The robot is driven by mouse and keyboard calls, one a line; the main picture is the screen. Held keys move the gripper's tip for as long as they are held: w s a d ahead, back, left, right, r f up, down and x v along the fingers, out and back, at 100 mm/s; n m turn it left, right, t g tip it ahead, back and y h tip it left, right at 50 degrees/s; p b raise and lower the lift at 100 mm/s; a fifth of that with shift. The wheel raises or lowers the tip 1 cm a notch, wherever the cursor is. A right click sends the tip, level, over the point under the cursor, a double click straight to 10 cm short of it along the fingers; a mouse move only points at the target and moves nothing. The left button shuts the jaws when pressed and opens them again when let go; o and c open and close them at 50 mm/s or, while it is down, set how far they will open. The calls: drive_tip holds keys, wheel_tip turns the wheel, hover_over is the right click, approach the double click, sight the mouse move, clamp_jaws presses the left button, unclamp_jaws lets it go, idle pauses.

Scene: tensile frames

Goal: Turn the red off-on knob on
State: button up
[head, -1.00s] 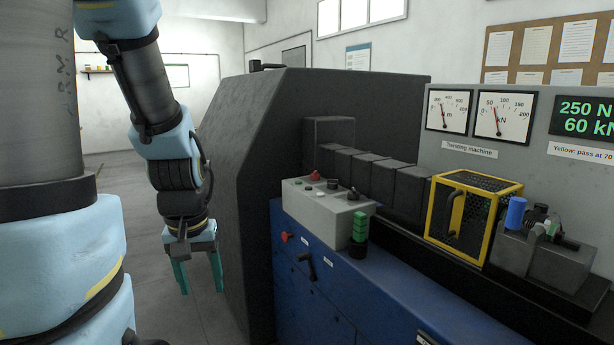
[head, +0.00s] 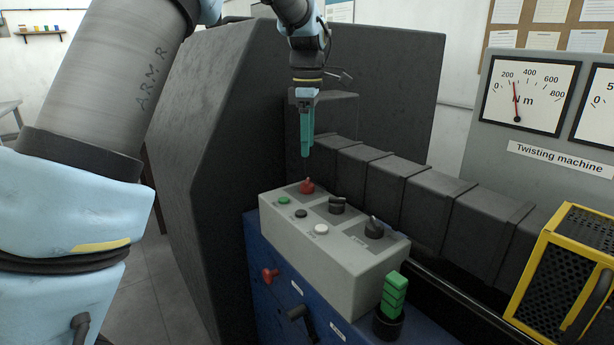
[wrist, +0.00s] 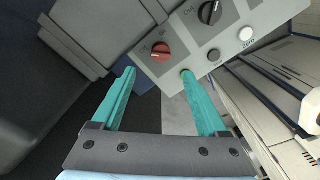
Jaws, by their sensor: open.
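The red off-on knob (head: 307,186) is on the top of the grey control box (head: 352,265), at its far left end. In the wrist view the red knob (wrist: 161,51) shows ahead of my fingers, with small lettering beside it. My gripper (head: 307,155) points down just above the red knob in the head view, apart from it. In the wrist view its two teal fingers (wrist: 158,72) are spread apart with nothing between them. The fingertips reach close to the near edge of the box.
On the box are two black knobs (head: 374,227), a green button (head: 284,200), a black button and a white button (head: 321,230). A green stacked piece (head: 394,294) stands beside the box. Dark ribbed covers (head: 398,195) run behind it. A yellow cage (head: 566,281) stands right.

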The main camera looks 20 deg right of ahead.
sight(307, 180)
wheel_tip(307, 180, down, 10)
drive_tip(key=shift+r+p, duration=0.15)
drive_tip(key=shift+p, duration=0.75)
clamp_jaws()
